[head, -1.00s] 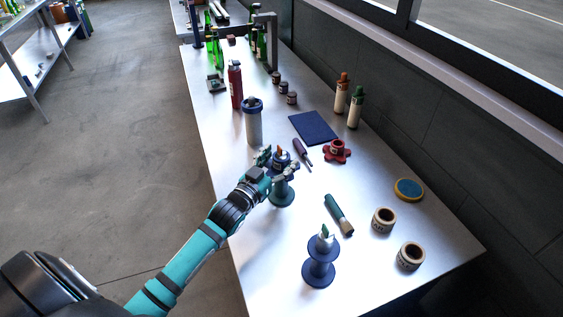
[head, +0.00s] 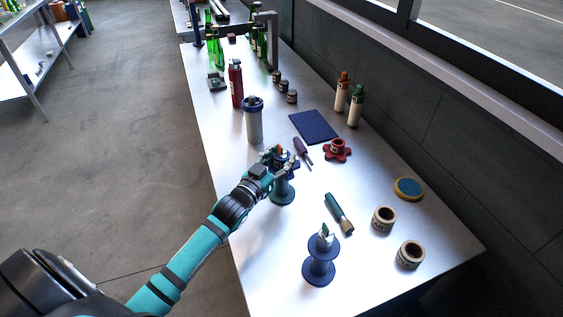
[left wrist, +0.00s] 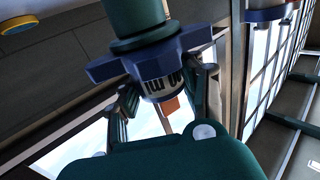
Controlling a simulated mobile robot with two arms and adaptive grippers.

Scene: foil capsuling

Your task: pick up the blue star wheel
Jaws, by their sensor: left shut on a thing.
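The blue star wheel (left wrist: 192,40) with a pale label on its hub sits at the end of a green spool-shaped stand (head: 282,192). In the left wrist view the same stand (left wrist: 138,18) touches the wheel. My left gripper (head: 281,160) is shut on the wheel, with one finger on each side of the hub in the left wrist view. In the head view the fingers hide much of the wheel. An orange piece shows at the hub. My right gripper is not in view.
A dark blue spool stand (head: 319,270) is in front. A screwdriver (head: 302,152), red star wheel (head: 338,150) and brush (head: 338,213) lie to the right. A grey canister (head: 253,125) stands behind. The table's left edge runs under my arm.

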